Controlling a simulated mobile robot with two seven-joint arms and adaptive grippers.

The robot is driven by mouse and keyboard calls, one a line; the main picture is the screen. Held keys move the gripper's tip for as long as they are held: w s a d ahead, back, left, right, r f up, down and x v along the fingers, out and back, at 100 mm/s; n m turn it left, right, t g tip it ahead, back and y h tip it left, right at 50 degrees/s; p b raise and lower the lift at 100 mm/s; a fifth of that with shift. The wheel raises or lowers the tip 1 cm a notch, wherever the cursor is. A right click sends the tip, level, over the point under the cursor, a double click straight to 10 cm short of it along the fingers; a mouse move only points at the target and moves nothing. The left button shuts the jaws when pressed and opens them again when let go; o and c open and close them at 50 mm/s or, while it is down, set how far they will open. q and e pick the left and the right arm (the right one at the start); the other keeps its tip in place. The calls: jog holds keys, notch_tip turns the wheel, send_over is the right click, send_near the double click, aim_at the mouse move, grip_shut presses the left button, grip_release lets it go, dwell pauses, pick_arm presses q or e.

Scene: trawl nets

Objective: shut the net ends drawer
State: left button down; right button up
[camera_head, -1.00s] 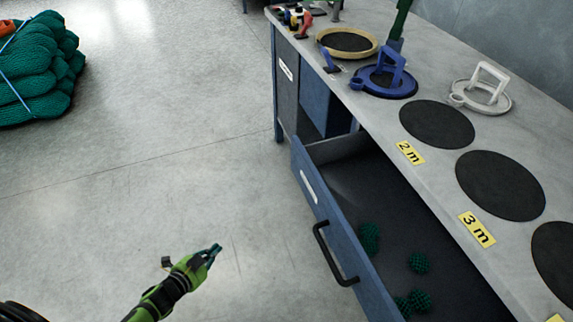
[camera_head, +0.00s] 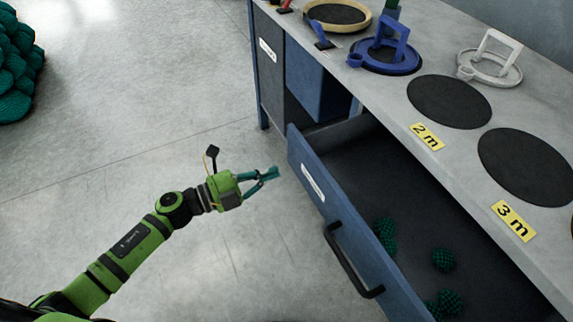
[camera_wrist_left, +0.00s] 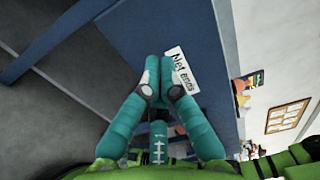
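The net ends drawer (camera_head: 310,165) is blue and stands pulled out from the bench. Several green net balls (camera_head: 443,260) lie inside it. Its front carries a white label and a black bar handle (camera_head: 349,262). My left gripper (camera_head: 276,173) is just left of the drawer front, near its far end, and apart from the handle. In the left wrist view its teal fingers (camera_wrist_left: 158,88) have their tips together with nothing between them, in front of the blue face beside the "Net ends" label (camera_wrist_left: 181,70). My right gripper is in neither view.
The grey bench top (camera_head: 400,65) holds a blue ring with a handle (camera_head: 388,52), a white one (camera_head: 490,62) and a tan ring (camera_head: 337,14). A green net pile (camera_head: 15,70) lies at the far left. The floor left of the drawer is clear.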

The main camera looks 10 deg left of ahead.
aim_at(298, 162)
pick_arm(q)
jog(key=x, duration=0.4)
jog(key=shift+w+d, duration=0.25)
jog(key=shift+d, duration=0.05)
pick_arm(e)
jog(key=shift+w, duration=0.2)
pick_arm(q)
jog(key=shift+w+d, duration=0.15)
jog(key=shift+d, duration=0.05)
jog(key=b+x, duration=0.1)
jog(key=x, duration=0.9)
jog(key=shift+w+d+f, duration=0.1)
jog(key=shift+w+d, duration=0.05)
jog(key=b+x, duration=0.1)
jog(key=x, duration=0.6)
jog(key=shift+b, duration=0.35)
jog(key=shift+w+d, duration=0.2)
jog(key=shift+d, duration=0.1)
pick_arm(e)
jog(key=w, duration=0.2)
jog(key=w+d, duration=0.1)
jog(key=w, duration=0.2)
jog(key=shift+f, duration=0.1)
pick_arm(q)
jog(key=shift+r, duration=0.25)
